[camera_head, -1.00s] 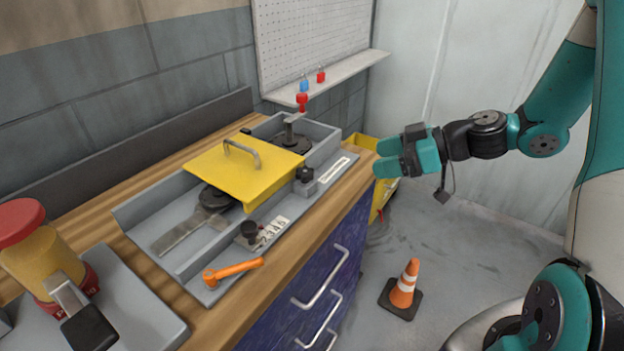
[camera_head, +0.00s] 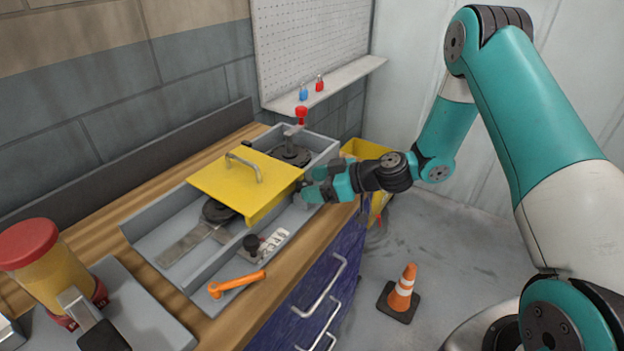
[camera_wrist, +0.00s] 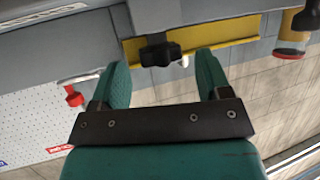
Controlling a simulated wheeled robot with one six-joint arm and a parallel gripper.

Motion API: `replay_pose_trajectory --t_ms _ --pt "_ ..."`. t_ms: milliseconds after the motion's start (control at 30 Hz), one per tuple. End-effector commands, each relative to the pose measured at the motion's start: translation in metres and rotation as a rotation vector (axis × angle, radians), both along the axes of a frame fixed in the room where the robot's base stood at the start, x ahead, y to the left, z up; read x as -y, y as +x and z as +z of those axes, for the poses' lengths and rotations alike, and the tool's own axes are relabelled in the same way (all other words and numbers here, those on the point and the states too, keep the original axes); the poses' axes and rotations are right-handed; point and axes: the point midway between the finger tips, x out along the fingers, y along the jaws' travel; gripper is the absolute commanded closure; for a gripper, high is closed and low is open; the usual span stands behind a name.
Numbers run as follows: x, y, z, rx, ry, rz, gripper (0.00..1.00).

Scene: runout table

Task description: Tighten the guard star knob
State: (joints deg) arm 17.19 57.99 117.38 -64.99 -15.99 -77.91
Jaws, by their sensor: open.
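The black star knob (camera_wrist: 158,50) stands by the edge of the yellow guard (camera_head: 237,181). In the wrist view it lies between and just beyond my fingertips, with a gap to each finger. In the head view my gripper (camera_head: 311,185) hides most of the knob and its grey block. My gripper, which also shows in the wrist view (camera_wrist: 160,68), has two teal fingers spread open and holds nothing. The guard, with a grey handle (camera_head: 245,164), also shows in the wrist view (camera_wrist: 210,37). I cannot tell how tight the knob is.
An orange lever (camera_head: 238,284) and a smaller black knob (camera_head: 251,243) sit along the near side of the grey tray (camera_head: 160,238). A red-capped yellow cylinder (camera_head: 52,265) stands at left. A red-topped post (camera_head: 301,116) rises behind the guard. A traffic cone (camera_head: 403,288) stands on the floor.

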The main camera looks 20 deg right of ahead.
Motion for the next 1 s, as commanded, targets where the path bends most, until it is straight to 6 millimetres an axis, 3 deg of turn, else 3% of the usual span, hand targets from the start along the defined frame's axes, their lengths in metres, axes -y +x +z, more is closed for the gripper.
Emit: replay_pose_trajectory --t_ms 400,433,633,1000 --pt "-0.0081 0.006 -0.0045 0.0 0.0 -0.001 0.29" --pt "-0.0081 0.006 -0.0045 0.0 0.0 -0.001 0.32" --pt "-0.0079 0.006 -0.0043 0.0 0.0 -0.001 0.78" --pt "-0.0088 0.0056 -0.0059 0.0 0.0 -0.048 0.79"
